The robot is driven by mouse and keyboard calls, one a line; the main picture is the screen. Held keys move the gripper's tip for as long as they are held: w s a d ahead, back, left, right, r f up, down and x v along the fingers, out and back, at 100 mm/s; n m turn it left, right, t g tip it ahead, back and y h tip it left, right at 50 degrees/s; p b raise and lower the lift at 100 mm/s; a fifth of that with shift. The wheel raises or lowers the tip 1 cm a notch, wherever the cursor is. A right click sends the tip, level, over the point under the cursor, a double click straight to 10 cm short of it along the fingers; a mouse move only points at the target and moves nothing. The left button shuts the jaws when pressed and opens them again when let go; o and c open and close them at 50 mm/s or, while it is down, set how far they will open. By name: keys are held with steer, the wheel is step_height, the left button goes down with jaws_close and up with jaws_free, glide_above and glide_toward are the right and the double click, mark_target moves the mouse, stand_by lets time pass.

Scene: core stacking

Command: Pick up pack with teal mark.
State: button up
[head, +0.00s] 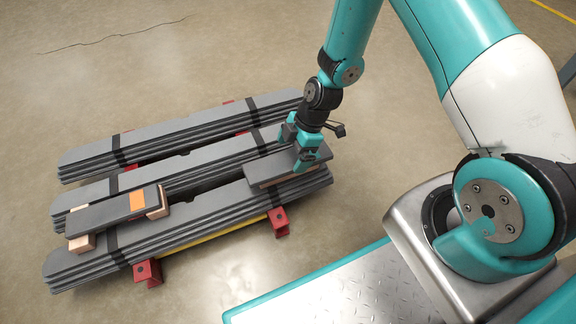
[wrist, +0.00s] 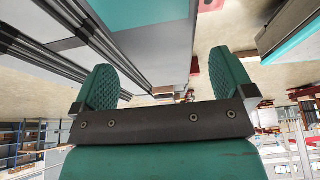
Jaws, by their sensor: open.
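A grey pack (head: 268,170) lies across the right end of the board stacks, with a wooden block under it. In the wrist view a teal mark (wrist: 150,12) shows on the grey face of this pack (wrist: 155,52). In the head view my gripper hides the mark. My gripper (head: 298,146) is open and points down at this pack. In the wrist view the pack lies between the lines of the two fingers (wrist: 164,84). I cannot tell whether either finger touches it. A second grey pack (head: 90,214) with an orange mark (head: 137,201) rests on wooden blocks at the left.
Long grey board stacks (head: 200,222) with black straps lie side by side on red supports (head: 281,222). My base stands at the lower right. The concrete floor (head: 210,60) behind the stacks is clear. Shelving (wrist: 20,145) shows far off in the wrist view.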

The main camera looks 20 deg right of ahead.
mark_target(288, 162)
steer(key=b+x, duration=0.1)
steer(key=x, duration=0.1)
steer(key=shift+a+f, duration=0.1)
steer(key=shift+f, duration=0.2)
steer(key=shift+r, duration=0.1)
steer(key=c, duration=1.4)
